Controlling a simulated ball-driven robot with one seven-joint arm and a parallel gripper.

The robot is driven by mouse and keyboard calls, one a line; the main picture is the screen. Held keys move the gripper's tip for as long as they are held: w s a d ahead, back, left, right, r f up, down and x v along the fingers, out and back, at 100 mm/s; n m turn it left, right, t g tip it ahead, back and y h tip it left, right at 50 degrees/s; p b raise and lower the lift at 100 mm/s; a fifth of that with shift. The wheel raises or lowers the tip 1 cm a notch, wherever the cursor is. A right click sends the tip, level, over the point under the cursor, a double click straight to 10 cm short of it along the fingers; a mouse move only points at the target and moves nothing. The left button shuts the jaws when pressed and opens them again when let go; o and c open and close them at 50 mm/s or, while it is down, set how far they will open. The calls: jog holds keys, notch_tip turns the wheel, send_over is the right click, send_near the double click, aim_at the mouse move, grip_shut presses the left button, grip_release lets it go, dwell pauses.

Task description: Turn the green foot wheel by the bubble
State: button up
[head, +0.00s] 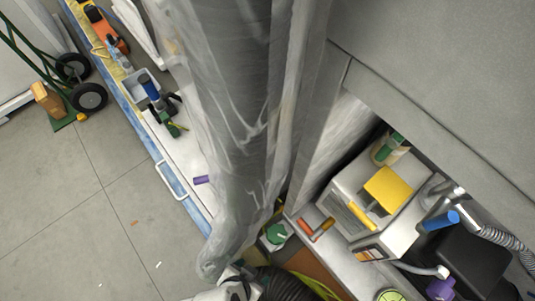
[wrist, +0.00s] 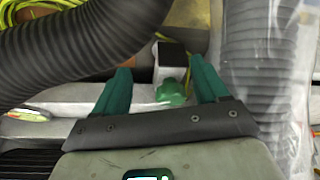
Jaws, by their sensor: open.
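In the wrist view, a small green wheel (wrist: 172,91) sits low on a white block with a dark top. It lies between the two teal fingers of my open gripper (wrist: 160,68), nearer the right finger, with nothing visibly clamped. I cannot tell whether either finger touches it. In the head view, a green round piece (head: 276,233) shows near the bottom middle, probably the same wheel. A round yellow-green disc (head: 390,296), possibly the bubble, is cut by the bottom edge. My gripper cannot be made out clearly in the head view.
A thick dark ribbed hose (wrist: 75,45) crosses the upper left of the wrist view. Clear plastic over ribbed grey (wrist: 255,60) stands close at the right. In the head view, a white box (head: 385,205) with a yellow top piece stands right. Open floor (head: 90,220) lies left.

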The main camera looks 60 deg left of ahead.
aim_at(277, 235)
jog(key=w+a+r+n+g+y+b, duration=0.1)
jog(key=w+r+n+g+b, duration=0.15)
jog(key=w+n, duration=0.4)
jog(key=w+a+r+n+g+y+b, duration=0.1)
jog(key=w+r+n+g+y+b, duration=0.1)
jog(key=w+r+n+b, duration=0.4)
jog(key=shift+n, duration=0.25)
jog(key=x, duration=0.8)
jog(key=d+x, duration=0.1)
jog(key=x, duration=0.3)
jog(key=shift+s+f+p, duration=0.2)
jog(key=shift+s+p, duration=0.1)
jog(key=shift+h, duration=0.3)
jog(key=c, duration=0.8)
